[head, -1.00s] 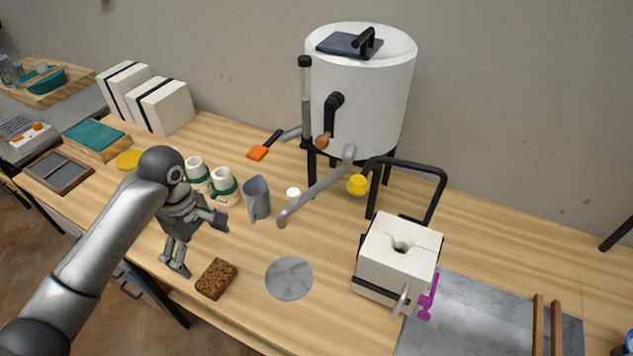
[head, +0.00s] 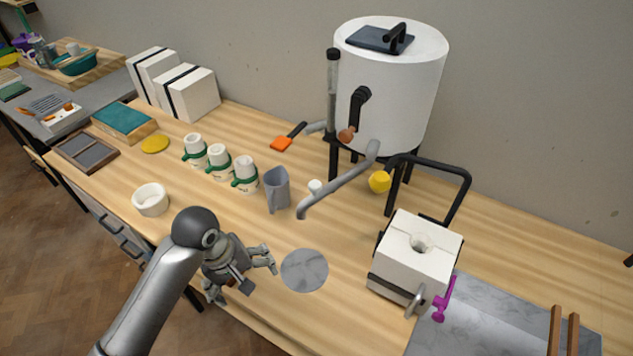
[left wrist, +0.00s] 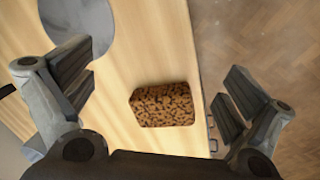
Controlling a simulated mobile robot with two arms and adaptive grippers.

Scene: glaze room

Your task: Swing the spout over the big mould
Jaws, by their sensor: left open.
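The grey spout (head: 338,188) reaches out from the white tank (head: 392,88) toward the front left. Its tip hangs over the table near a grey jug (head: 277,190), apart from the big mould. The big mould (head: 418,252) is a white block with a hole in its top and a dark strap, standing to the right of the spout. My left gripper (head: 243,278) is open and empty near the table's front edge, left of a round grey disc (head: 305,270). In the left wrist view its fingers (left wrist: 155,98) are spread above a brown sponge (left wrist: 163,104). My right gripper is not in view.
Several small white moulds with green bands (head: 219,161) stand left of the jug. A black bar frame (head: 462,190) rises behind the big mould. A white bowl (head: 150,199) stands at the front left. A yellow ball-like knob (head: 380,181) is beside the spout.

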